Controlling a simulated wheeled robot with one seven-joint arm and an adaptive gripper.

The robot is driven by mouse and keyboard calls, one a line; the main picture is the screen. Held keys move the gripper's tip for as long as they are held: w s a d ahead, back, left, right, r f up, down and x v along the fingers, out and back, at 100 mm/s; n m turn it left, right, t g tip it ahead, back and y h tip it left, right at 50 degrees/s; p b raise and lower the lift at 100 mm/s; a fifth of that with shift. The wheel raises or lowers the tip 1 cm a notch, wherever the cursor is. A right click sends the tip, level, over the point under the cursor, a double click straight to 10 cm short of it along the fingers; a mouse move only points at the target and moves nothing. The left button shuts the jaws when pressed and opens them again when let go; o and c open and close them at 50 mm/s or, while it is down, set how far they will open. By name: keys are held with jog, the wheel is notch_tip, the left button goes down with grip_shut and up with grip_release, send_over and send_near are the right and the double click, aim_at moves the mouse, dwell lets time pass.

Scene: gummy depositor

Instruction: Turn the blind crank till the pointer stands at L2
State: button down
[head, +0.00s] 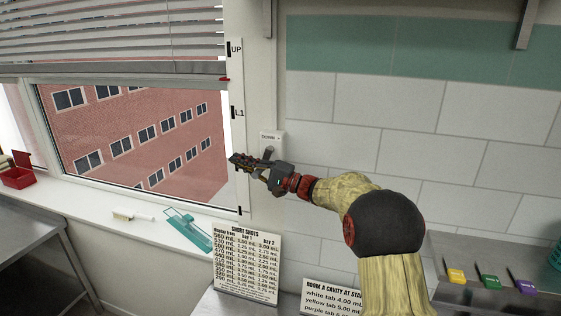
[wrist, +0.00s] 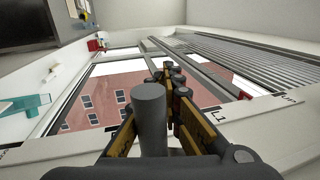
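The blind (head: 110,35) covers the top of the window, and its lower rail carries a red pointer (head: 224,79). The pointer stands between the UP mark (head: 236,48) and the L1 mark (head: 238,113). In the wrist view the pointer (wrist: 244,96) is a small red spot beside the blind. I cannot make out an L2 mark. The crank box (head: 271,138), labelled DOWN, is on the wall right of the window. My gripper (head: 246,163) is just below it. In the wrist view the grey crank handle (wrist: 149,110) stands between my fingers (wrist: 155,135), which appear closed on it.
The sill (head: 150,225) holds a red box (head: 18,176), a brush (head: 133,216) and a teal tool (head: 188,230). A printed chart (head: 246,265) stands below my gripper. Yellow, green and purple tabs (head: 490,282) are at the right.

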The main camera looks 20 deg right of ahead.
jog(key=shift+s+d+r, duration=0.15)
jog(key=shift+d+r, duration=0.05)
jog(key=shift+r, duration=0.75)
jog(key=shift+a+r+b, duration=0.15)
jog(key=shift+b, duration=0.3)
jog(key=shift+a+f+b, duration=0.2)
jog(key=shift+a+b, duration=0.1)
jog(key=shift+b, duration=0.95)
jog(key=shift+a+r, duration=0.1)
jog(key=shift+r, duration=0.05)
jog(key=c, duration=2)
grip_release()
jog(key=shift+s, duration=0.15)
jog(key=o, duration=0.8)
jog(key=shift+f, duration=0.4)
jog(key=shift+c, duration=0.2)
